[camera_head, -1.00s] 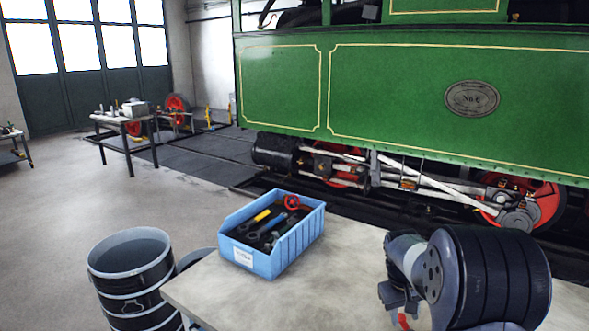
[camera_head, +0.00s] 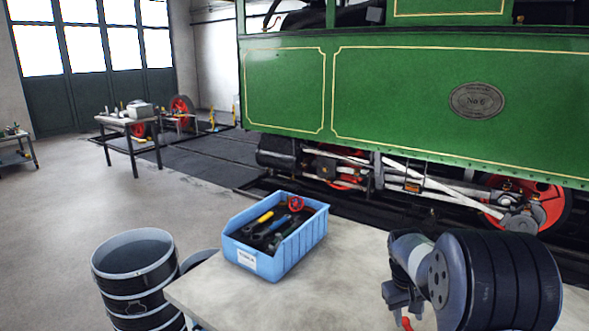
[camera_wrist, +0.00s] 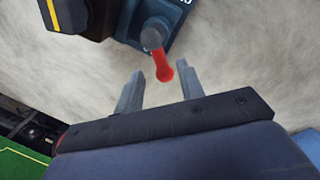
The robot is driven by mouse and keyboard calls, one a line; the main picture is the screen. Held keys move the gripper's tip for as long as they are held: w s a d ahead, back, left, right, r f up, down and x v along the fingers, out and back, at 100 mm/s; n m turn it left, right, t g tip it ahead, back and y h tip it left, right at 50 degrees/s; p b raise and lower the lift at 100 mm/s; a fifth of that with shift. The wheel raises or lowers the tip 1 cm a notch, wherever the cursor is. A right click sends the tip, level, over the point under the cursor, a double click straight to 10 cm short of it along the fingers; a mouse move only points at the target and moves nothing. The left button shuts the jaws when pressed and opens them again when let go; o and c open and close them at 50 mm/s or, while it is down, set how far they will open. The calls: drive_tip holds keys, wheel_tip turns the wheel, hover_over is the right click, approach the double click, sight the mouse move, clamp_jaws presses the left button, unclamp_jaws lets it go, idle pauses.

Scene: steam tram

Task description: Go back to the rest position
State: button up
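My gripper (camera_wrist: 160,69) is open in the wrist view, with its two grey fingers apart. A red-tipped lever (camera_wrist: 160,62) stands out from a dark blue device (camera_wrist: 183,22) and its red end shows between the fingertips. I cannot tell whether either finger touches it. In the head view my gripper (camera_head: 402,305) is low at the right, over the near worktable, with a bit of red (camera_head: 407,323) just below it. My arm hides most of the device there.
A blue bin (camera_head: 275,255) of tools stands on the worktable (camera_head: 220,290). A black drum (camera_head: 135,275) stands left of it. The green steam tram (camera_head: 400,95) is close behind.

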sight(406, 324)
wheel_tip(406, 324, up, 7)
drive_tip(key=a, duration=0.1)
drive_tip(key=f, duration=0.3)
drive_tip(key=d+f, duration=0.1)
drive_tip(key=f, duration=0.6)
drive_tip(key=shift+d+f, duration=0.15)
drive_tip(key=shift+d, duration=0.15)
drive_tip(key=shift+a+n, duration=0.1)
drive_tip(key=shift+n, duration=0.4)
drive_tip(key=shift+s+a+n+t, duration=0.1)
drive_tip(key=shift+a+n+t, duration=0.1)
drive_tip(key=shift+n, duration=0.4)
drive_tip(key=shift+s+a+n+t, duration=0.1)
drive_tip(key=shift+a+n, duration=0.05)
drive_tip(key=shift+n, duration=0.45)
drive_tip(key=shift+r, duration=0.2)
